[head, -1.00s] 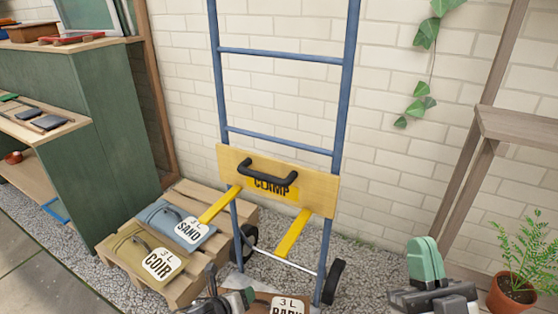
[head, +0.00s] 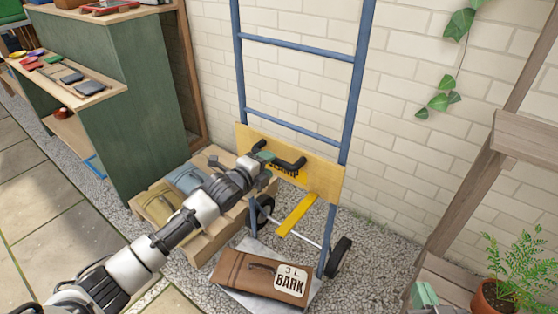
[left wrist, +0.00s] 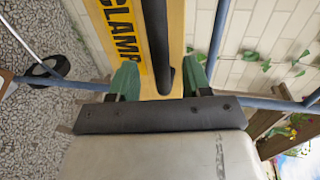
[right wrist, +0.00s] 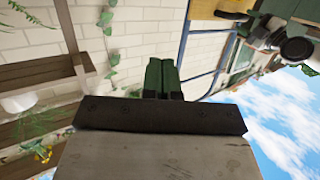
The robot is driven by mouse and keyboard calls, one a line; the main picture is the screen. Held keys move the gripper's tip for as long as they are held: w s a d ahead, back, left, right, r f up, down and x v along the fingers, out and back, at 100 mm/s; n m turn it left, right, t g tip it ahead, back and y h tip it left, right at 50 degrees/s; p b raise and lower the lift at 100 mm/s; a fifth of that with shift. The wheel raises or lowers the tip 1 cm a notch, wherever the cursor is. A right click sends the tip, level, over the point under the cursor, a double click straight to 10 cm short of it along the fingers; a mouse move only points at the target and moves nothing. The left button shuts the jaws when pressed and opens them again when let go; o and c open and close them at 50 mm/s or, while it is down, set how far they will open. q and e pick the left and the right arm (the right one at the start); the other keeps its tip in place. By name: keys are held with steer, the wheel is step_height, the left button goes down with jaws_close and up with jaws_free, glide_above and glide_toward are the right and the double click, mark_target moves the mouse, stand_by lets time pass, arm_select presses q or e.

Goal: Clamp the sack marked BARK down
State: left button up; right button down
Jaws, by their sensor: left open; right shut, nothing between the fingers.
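The brown sack marked BARK (head: 245,276) lies flat on the metal toe plate (head: 236,296) of the blue hand truck (head: 354,110). Above it, the wooden clamp board (head: 325,180) sits across the truck's rails, with a yellow arm (head: 296,214) sticking out. A gap separates board and sack. My left gripper (head: 264,158) is at the left end of the board's black handle (head: 292,166). In the left wrist view its open fingers (left wrist: 160,80) stand either side of the handle (left wrist: 156,35). My right gripper (right wrist: 163,78) is shut and empty, away from the truck at right.
A pallet (head: 212,238) with the tan sack (head: 158,204) and blue sack (head: 186,178) stands left of the truck, partly behind my left arm. A green cabinet (head: 150,110) is further left. A wooden frame (head: 470,185) and potted fern (head: 490,298) stand at right.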

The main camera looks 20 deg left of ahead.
mark_target(273, 162)
arm_select(q)
steer(key=b+x, duration=0.1)
steer(key=x, duration=0.3)
steer(key=shift+w+f, duration=0.15)
steer(key=shift+w, duration=0.05)
steer(key=shift+w+d+b, duration=0.3)
steer(key=shift+w+b, duration=0.05)
steer(key=shift+w, duration=0.25)
arm_select(e)
step_height(273, 162, up, 6)
steer(key=a+t+y, duration=0.1)
steer(key=t, duration=0.4)
steer(key=shift+r+t+y, duration=0.15)
steer(key=shift+t+y, duration=0.15)
steer(key=shift+t, duration=0.1)
arm_select(q)
steer(key=shift+c, duration=0.5)
arm_select(e)
steer(key=shift+w+a, duration=0.1)
arm_select(q)
jaws_close()
